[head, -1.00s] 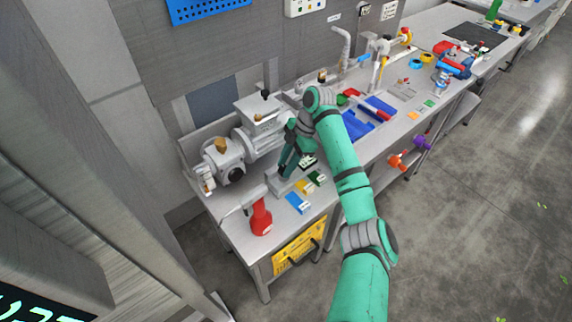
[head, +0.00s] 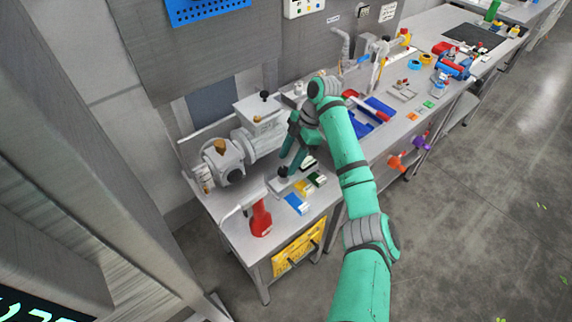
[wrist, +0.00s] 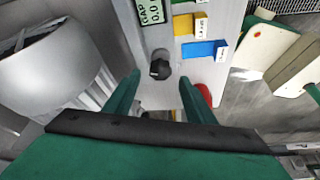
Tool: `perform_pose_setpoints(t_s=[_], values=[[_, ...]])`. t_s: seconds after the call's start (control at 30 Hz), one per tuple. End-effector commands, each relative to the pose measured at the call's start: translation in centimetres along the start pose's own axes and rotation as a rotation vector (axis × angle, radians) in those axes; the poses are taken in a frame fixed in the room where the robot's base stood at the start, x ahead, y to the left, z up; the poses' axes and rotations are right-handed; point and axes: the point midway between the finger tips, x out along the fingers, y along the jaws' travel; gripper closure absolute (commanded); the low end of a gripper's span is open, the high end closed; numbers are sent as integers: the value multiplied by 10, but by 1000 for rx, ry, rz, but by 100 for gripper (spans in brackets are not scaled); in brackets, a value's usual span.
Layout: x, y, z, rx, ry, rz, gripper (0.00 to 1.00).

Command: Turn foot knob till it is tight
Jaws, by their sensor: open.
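A small black knob (wrist: 160,68), taken as the foot knob, stands on a grey block at the table's front left. It also shows in the head view (head: 282,173), just below my fingers. My gripper (wrist: 160,82) is open and empty. In the wrist view its two green fingers lie to the left and right of the knob, with clear gaps on both sides. In the head view my gripper (head: 290,163) is close above the knob. I cannot tell whether the knob is tight.
A grey motor-like machine (head: 250,140) stands behind the knob. A blue tray (head: 366,127) lies to the right.

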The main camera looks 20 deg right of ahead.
Motion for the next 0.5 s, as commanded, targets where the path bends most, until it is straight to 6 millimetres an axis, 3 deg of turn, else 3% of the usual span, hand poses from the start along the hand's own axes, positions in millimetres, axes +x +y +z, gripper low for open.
perform_pose_setpoints(t_s=[0.2, 0.5], values=[[-44, 0, 1, 1, -3, 1, 50], [-73, 0, 0, -1, -1, -1, 50]])
